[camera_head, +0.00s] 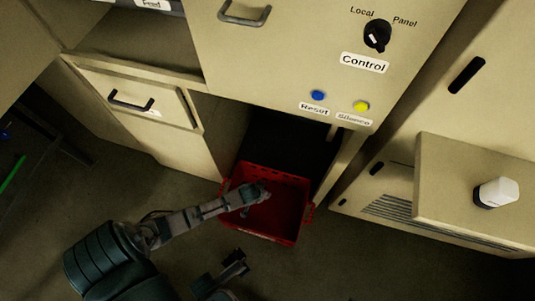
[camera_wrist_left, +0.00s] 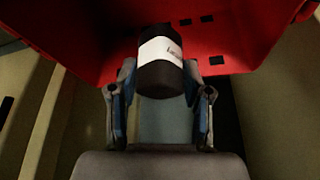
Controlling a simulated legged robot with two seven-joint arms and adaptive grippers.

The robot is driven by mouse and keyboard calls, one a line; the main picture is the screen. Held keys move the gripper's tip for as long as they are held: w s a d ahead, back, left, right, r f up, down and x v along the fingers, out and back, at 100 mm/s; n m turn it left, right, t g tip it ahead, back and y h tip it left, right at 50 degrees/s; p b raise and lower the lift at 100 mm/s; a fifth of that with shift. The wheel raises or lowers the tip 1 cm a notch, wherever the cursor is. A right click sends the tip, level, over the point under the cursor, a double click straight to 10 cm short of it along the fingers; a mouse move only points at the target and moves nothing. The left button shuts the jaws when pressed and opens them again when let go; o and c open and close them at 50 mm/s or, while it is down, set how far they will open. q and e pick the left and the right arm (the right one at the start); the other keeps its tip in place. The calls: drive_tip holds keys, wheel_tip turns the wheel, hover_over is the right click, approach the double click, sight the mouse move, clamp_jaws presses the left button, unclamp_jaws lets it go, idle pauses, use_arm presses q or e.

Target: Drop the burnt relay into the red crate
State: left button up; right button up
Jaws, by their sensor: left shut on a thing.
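The burnt relay (camera_wrist_left: 160,78), a dark cylinder with a white label band, is between the fingers of my left gripper (camera_wrist_left: 160,88) in the left wrist view. The gripper is shut on it. The red crate (camera_wrist_left: 75,35) spreads behind and around the relay there. In the head view my left gripper (camera_head: 262,191) is over the red crate (camera_head: 265,238), within its outline. The relay is hard to make out in that view. My right gripper (camera_head: 240,262) is low in the head view, below the crate; its dark fingers are too small to judge.
The crate stands on the floor before an open dark bay of a beige cabinet (camera_head: 270,60). A drawer (camera_head: 135,98) is at left. A white-and-black cylinder (camera_head: 497,192) stands on a beige box (camera_head: 455,185) at right. Floor left of the crate is clear.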

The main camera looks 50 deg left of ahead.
use_arm(q)
drive_tip(key=shift+r, duration=0.1)
drive_tip(key=o, duration=1.3)
drive_tip(key=shift+d, duration=0.1)
drive_tip(key=shift+c, duration=0.2)
drive_tip(key=v, duration=1.1)
drive_tip(key=shift+r, duration=0.4)
drive_tip(key=shift+s, duration=0.1)
